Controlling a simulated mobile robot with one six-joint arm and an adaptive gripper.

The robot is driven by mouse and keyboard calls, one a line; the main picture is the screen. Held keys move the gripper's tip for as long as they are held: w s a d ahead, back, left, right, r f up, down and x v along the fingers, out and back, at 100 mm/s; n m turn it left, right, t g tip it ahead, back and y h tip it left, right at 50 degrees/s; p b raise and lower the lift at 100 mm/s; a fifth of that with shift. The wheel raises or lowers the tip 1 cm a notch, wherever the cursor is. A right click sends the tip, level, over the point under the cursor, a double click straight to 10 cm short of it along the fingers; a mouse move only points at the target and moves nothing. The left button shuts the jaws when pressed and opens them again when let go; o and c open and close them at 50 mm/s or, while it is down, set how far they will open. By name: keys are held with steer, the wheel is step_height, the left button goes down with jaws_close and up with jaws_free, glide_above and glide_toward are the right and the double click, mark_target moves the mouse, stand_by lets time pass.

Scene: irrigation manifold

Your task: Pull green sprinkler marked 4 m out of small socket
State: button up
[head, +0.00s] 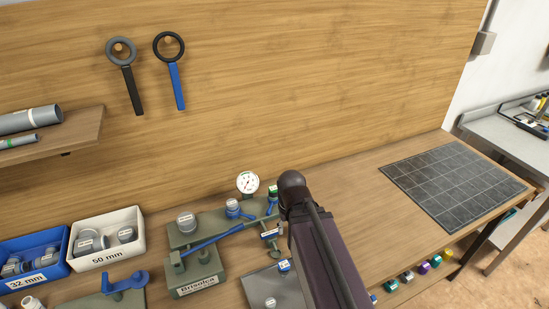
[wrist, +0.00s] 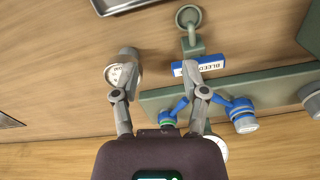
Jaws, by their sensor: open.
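A small green-topped piece (head: 273,189) stands at the right end of the green manifold (head: 215,227), above a blue valve. It may be the green sprinkler; no 4 m mark is readable. In the wrist view a green-ringed piece (wrist: 168,122) shows low between the fingers, partly hidden by my gripper body. My gripper (wrist: 160,92) is open, with nothing between its fingertips. Its left fingertip overlaps a grey labelled cylinder (wrist: 127,62); its right one overlaps a blue BLEED tag (wrist: 205,65). Contact cannot be told. The small socket is not clearly visible.
A white pressure gauge (head: 248,182) stands behind the manifold. Blue (head: 30,261) and white (head: 105,238) bins sit at left. A dark grid mat (head: 450,183) lies clear at right. My arm hides part of the bench.

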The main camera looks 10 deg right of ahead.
steer(key=o, duration=0.5)
steer(key=shift+w, duration=0.15)
steer(key=shift+w+r, duration=0.25)
step_height(320, 180, up, 11)
steer(key=n+p, duration=0.2)
steer(key=p, duration=0.9)
glide_above(273, 188)
steer(key=shift+w+d+f, duration=0.1)
steer(key=shift+f, duration=0.2)
step_height(273, 188, down, 14)
steer(key=b, duration=1.3)
steer(key=shift+r, duration=0.25)
